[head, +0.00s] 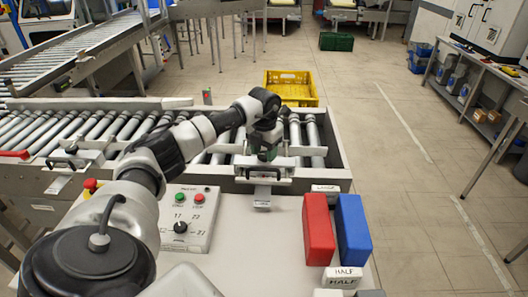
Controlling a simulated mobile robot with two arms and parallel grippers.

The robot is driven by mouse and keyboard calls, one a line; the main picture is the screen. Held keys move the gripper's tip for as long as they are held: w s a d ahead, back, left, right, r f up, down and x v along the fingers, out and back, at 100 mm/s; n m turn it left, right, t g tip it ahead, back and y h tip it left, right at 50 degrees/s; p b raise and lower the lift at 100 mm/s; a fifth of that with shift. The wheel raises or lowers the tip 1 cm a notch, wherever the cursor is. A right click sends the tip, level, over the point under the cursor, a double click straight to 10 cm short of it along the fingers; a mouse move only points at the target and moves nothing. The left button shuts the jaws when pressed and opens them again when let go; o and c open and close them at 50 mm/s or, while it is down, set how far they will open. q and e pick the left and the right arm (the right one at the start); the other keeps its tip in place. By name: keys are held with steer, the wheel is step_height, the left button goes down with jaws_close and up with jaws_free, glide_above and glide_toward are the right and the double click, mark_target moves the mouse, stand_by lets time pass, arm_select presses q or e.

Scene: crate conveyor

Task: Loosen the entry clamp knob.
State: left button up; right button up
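My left arm reaches over the roller conveyor (318,140). My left gripper (266,150) points down just behind a metal clamp bracket (240,171) at the conveyor's near edge. A small dark-green part shows at its tip; I cannot tell whether this is a clamp knob or part of the gripper. The fingers are dark and small, so their opening and any contact are unclear. A second similar bracket (64,163) with a black handle sits on the left part of the conveyor. No label shows which clamp is the entry one. My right gripper is out of view.
A control panel (203,218) with green and red buttons and a dial stands on the near table. A red block (318,230) and a blue block (353,228) stand at right, near "HALF" labels. A yellow crate (290,85) lies beyond the conveyor.

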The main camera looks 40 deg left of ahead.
mark_target(264, 154)
arm_select(q)
steer(key=o, duration=0.3)
step_height(264, 154, up, 11)
steer(key=b, duration=0.2)
stand_by(0.3)
steer(key=shift+d+f, duration=0.1)
steer(key=shift+f, duration=0.1)
stand_by(0.3)
